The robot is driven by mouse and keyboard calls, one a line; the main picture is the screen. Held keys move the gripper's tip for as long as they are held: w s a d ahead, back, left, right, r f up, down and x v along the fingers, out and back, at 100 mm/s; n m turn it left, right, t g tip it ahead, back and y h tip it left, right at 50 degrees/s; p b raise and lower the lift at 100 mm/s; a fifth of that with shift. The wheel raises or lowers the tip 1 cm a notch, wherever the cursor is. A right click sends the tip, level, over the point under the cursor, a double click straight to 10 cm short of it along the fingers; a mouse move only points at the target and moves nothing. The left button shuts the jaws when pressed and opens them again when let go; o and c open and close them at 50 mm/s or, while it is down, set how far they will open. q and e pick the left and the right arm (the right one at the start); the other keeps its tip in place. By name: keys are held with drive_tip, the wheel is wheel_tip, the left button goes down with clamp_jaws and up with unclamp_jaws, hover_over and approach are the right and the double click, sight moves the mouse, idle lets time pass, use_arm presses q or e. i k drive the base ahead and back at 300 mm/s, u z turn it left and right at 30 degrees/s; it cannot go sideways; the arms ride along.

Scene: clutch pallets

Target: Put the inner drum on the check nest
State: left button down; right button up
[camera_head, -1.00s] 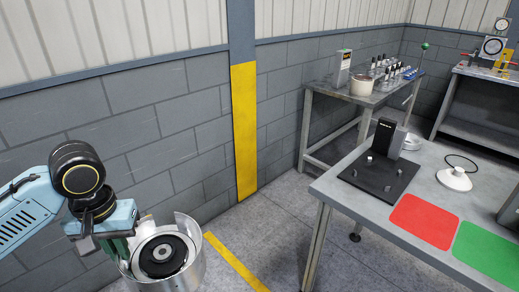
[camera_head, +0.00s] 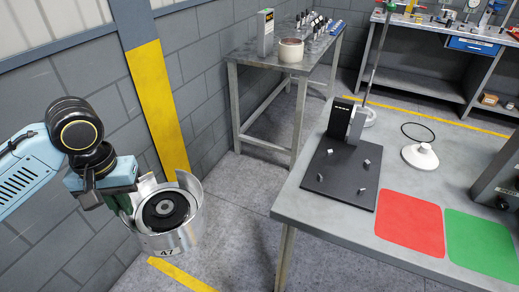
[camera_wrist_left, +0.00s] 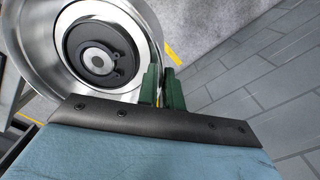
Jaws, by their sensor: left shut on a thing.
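The inner drum (camera_head: 178,240) is a shiny silver cup with a black hub and grey centre, marked 47. My left gripper (camera_head: 134,204) is shut on its wall and holds it in the air, left of the table. In the left wrist view the green fingers (camera_wrist_left: 162,88) pinch the rim of the drum (camera_wrist_left: 38,45), and the hub faces the camera. A black plate (camera_head: 338,186) with several small metal pegs and an upright block at its back lies on the table; it looks like the check nest, and it is empty. My right gripper is out of view.
The grey table (camera_head: 310,212) also bears a red mat (camera_head: 408,222), a green mat (camera_head: 482,245), a white knobbed disc (camera_head: 420,157) and a black ring (camera_head: 418,132). A second table (camera_head: 250,57) stands behind. Open floor separates the drum from the table.

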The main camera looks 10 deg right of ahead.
sight(344, 173)
drive_tip(key=z, duration=0.55)
drive_tip(key=i, duration=0.55)
drive_tip(key=z, duration=1)
drive_tip(key=i, duration=0.3)
drive_tip(key=z, duration=0.2)
